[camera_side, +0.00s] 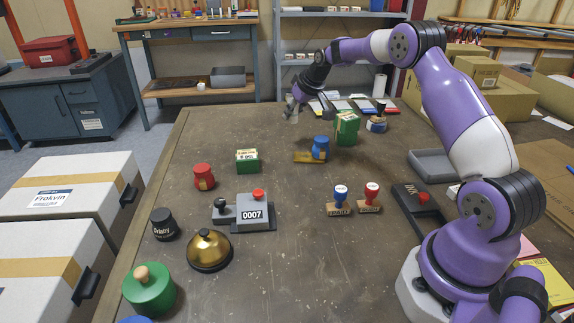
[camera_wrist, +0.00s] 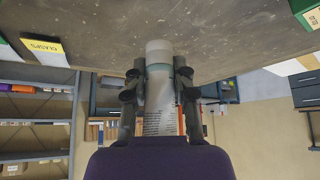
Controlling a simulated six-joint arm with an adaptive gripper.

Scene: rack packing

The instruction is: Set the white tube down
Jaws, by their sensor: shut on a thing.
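The white tube (camera_wrist: 159,88) is held between the two fingers of my gripper (camera_wrist: 160,78) in the wrist view. It has a pale cap end and rows of small dark print on its side. In the side view my gripper (camera_side: 298,108) is at the far end of the table, near its back edge, with the tube (camera_side: 291,112) small at its tip. My gripper is shut on the tube. Whether the tube touches the table top is too small to tell.
Green boxes (camera_side: 346,128) and a blue-topped stamp (camera_side: 320,149) stand to the right and nearer. Flat colored packs (camera_side: 362,104) lie right of the gripper. The brown table (camera_side: 225,125) is clear to its left. A brass bell (camera_side: 209,251) stands in front.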

